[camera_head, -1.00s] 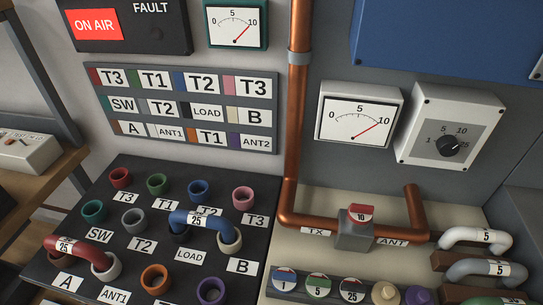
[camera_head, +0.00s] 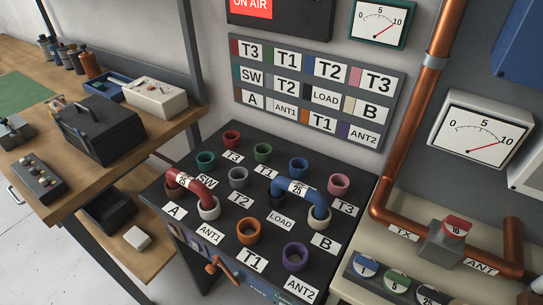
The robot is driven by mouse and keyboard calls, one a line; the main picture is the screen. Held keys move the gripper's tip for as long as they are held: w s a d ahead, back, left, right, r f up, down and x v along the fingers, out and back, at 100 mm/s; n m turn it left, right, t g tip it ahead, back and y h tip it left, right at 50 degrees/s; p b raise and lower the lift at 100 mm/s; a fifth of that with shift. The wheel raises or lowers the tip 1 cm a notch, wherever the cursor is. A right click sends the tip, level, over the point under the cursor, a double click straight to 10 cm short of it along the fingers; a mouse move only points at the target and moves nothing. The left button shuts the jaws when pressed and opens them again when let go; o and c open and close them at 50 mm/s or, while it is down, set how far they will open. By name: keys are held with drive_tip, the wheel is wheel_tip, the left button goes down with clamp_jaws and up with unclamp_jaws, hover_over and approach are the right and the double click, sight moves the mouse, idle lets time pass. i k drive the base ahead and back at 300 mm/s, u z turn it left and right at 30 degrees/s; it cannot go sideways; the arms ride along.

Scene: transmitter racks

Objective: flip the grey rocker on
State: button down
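I cannot make out a grey rocker for certain in the head view. A cream box (camera_head: 155,97) on the wooden bench at the left has small coloured parts on its top, too small to tell apart. A dark grey box (camera_head: 38,182) with several small round knobs or buttons lies at the bench's front left. My gripper is not in view.
A black patch panel (camera_head: 215,225) with coloured sockets fills the middle. A red link (camera_head: 190,188) and a blue link (camera_head: 300,192) bridge sockets. A black case (camera_head: 98,130) stands on the wooden bench (camera_head: 165,140). Copper pipe (camera_head: 405,120) and meters are at the right.

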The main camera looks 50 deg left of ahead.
sight(195, 246)
drive_tip(key=u, duration=2.85)
drive_tip(key=k, duration=0.95)
drive_tip(key=i, duration=0.9)
drive_tip(key=u, duration=0.55)
